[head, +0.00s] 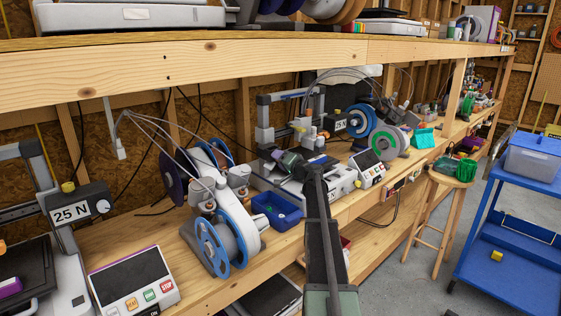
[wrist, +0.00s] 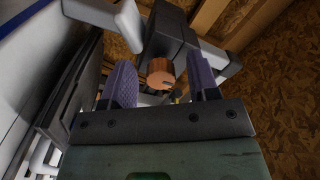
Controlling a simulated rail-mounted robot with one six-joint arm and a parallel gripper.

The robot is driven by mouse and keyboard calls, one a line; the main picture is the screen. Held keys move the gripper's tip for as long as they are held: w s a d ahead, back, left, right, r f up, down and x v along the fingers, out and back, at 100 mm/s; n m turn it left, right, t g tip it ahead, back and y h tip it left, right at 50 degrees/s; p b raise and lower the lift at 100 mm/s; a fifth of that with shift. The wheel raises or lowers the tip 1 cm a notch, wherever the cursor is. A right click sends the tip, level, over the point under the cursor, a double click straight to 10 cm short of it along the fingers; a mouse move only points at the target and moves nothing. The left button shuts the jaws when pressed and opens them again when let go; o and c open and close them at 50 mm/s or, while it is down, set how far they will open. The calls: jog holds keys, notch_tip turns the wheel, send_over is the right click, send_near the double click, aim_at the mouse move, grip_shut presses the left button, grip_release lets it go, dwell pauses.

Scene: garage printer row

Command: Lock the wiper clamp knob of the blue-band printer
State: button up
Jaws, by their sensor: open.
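A round copper-coloured knob (wrist: 160,73) sits under a dark block of a printer in the wrist view, with a small dark mark near its right edge. My gripper (wrist: 158,62) is open, with its two purple ridged fingers on either side of the knob in the picture. I see no contact, and cannot tell how far the knob lies beyond the fingertips. In the head view my gripper (head: 278,155) is small and partly hidden at the middle printer (head: 264,136). I cannot make out the knob or a blue band on that printer there.
A blue bin (head: 262,222) and spool holders (head: 226,240) stand left of my arm on the wooden bench. A control box (head: 368,168) stands to its right. A wooden shelf (head: 200,62) runs above. A stool (head: 450,176) and blue cart (head: 510,245) stand at right.

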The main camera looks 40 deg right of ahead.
jog(key=c, duration=0.9)
jog(key=shift+m, duration=0.4)
jog(key=m, duration=1.7)
jog(key=shift+r, duration=0.2)
